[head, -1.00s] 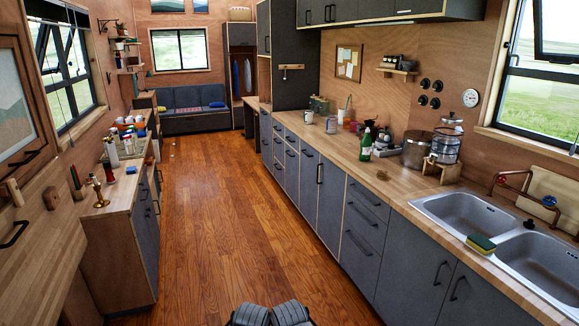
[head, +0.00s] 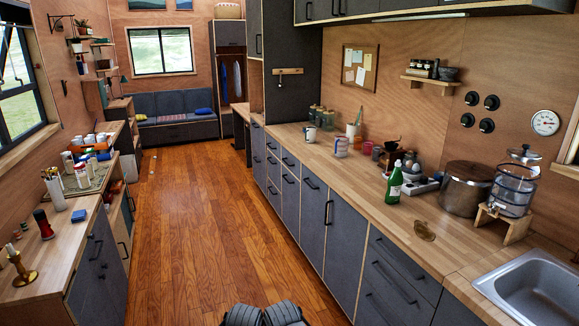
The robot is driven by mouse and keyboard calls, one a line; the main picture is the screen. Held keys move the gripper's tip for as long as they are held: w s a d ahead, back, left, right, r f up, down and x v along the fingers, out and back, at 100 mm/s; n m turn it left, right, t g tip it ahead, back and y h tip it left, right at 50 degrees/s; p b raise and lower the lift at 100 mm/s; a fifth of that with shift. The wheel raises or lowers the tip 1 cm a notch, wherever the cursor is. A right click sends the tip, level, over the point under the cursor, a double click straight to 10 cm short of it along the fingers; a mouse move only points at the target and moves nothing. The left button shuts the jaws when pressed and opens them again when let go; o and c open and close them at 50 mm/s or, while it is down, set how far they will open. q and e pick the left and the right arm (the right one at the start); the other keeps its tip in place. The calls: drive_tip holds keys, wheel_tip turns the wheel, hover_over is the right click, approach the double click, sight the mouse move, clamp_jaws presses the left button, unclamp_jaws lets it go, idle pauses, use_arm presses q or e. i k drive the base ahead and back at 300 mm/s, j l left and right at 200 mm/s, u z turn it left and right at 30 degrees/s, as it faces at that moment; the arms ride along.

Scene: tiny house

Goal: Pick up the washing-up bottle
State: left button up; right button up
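A green bottle (head: 394,183) with a white label and white cap, which looks like the washing-up bottle, stands upright on the right-hand wooden worktop (head: 352,186). It is near the worktop's front edge, in front of a pale tray with small items and left of a big metal pot. Its front side is unobstructed. Neither of my grippers shows; only dark parts of my own body are at the bottom middle of the view.
A lidded pot (head: 466,189) and a glass drinks dispenser (head: 513,184) stand right of the bottle. A brown patch (head: 424,231) lies nearer on the worktop. The sink (head: 535,288) is at the lower right. The wooden floor (head: 193,220) between the counters is clear.

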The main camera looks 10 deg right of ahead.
sight(396, 180)
drive_tip(key=i+z, duration=0.2)
drive_tip(key=i, duration=0.35)
drive_tip(key=i+j+z, duration=0.15)
drive_tip(key=i, duration=0.4)
drive_tip(key=i+j+z, duration=0.2)
drive_tip(key=i, duration=0.35)
drive_tip(key=j, duration=0.1)
